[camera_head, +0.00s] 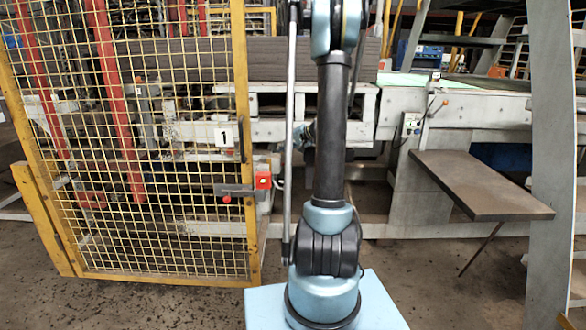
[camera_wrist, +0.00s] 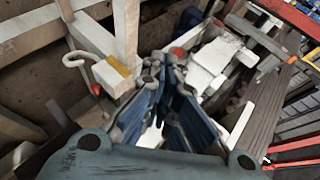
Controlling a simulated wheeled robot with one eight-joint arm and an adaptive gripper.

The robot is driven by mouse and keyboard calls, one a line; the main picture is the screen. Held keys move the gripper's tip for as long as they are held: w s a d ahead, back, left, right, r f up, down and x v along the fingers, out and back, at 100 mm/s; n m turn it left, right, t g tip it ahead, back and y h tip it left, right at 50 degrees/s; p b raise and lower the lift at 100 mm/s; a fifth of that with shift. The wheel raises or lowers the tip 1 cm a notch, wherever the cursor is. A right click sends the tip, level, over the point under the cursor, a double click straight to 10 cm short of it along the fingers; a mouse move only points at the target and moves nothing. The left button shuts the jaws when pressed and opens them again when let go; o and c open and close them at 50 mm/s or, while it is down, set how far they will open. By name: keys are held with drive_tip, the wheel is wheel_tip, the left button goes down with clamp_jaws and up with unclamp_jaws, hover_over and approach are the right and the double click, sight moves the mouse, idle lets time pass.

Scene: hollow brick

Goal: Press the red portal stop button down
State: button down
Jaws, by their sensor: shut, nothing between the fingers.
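A red box-like part (camera_head: 263,181) sits on the post at the right edge of the yellow mesh gate, by the latch. A smaller red knob (camera_head: 227,199) shows just left of it. I cannot tell which of these, if either, is the portal stop button. In the wrist view a small red round part (camera_wrist: 178,52) shows just beyond the fingertips, beside a white block. My gripper (camera_wrist: 165,72) has blue fingers and is shut and empty. Contact with the red part cannot be told. In the head view my arm hides most of the gripper.
The yellow mesh gate (camera_head: 160,130) stands at left. A brown shelf (camera_head: 480,185) juts out at right, beside a grey upright (camera_head: 553,150). In the wrist view a white hooked rod (camera_wrist: 80,62) and a pale post (camera_wrist: 126,35) stand close to the fingers.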

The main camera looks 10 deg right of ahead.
sight(285, 164)
drive_tip(key=w+d+f+m+t+y, duration=0.1)
drive_tip(key=w+d+f+m+t, duration=0.2)
drive_tip(key=w+d+f, duration=0.75)
drive_tip(key=w+d+f+m+t, duration=0.3)
drive_tip(key=w+d+f+t, duration=0.1)
drive_tip(key=d+f, duration=0.4)
drive_tip(key=shift+w+d+f, duration=0.25)
drive_tip(key=shift+w+f, duration=0.2)
drive_tip(key=shift+f, duration=0.25)
drive_tip(key=shift+w+a, duration=0.1)
drive_tip(key=s+a+x, duration=0.1)
drive_tip(key=a+x, duration=0.1)
drive_tip(key=x, duration=1)
drive_tip(key=shift+a+r, duration=0.2)
drive_tip(key=shift+a, duration=0.2)
